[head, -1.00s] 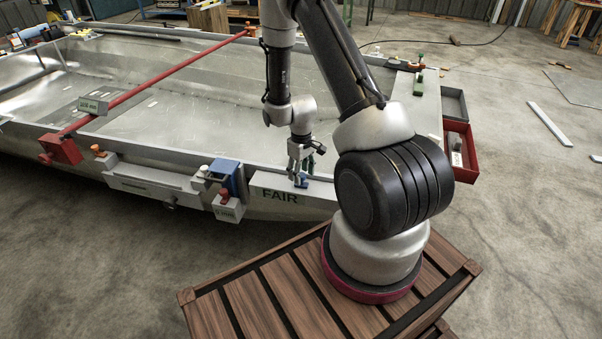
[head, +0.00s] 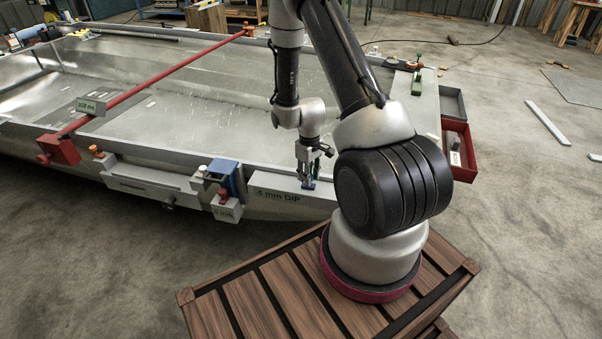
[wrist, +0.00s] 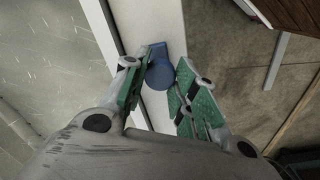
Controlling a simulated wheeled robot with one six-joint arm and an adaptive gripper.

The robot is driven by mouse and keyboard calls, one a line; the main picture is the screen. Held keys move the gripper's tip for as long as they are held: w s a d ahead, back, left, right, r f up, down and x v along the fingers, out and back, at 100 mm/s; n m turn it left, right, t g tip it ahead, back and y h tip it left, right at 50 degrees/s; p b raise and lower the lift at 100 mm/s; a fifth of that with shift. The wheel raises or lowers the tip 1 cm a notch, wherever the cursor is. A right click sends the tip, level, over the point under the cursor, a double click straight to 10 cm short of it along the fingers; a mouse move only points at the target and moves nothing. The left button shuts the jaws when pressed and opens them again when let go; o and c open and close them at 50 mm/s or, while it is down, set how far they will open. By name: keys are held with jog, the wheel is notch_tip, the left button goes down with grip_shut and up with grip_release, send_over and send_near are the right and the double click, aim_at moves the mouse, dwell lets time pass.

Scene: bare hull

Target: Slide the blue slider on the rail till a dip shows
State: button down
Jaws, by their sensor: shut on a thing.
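The blue slider (wrist: 160,72) is between the green pads of my gripper (wrist: 161,85) in the wrist view, on the pale rail (wrist: 150,22). In the head view my gripper (head: 308,178) is down at the hull's near edge, shut on the slider (head: 308,186), which is mostly hidden by the fingers. The light grey panel (head: 262,190) below the rail reads "6 mm DIP".
A blue block (head: 221,176) and a red-topped grey block (head: 226,208) with a small label sit on the edge to the left. A red bar (head: 165,78) crosses the hull. A red tray (head: 462,150) is at the right end.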

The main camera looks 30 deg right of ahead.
aim_at(314, 185)
jog(key=shift+s+d, duration=0.7)
jog(key=c, duration=1.1)
grip_release()
jog(key=shift+r, duration=0.1)
notch_tip(314, 185, up, 12)
dwell(0.3)
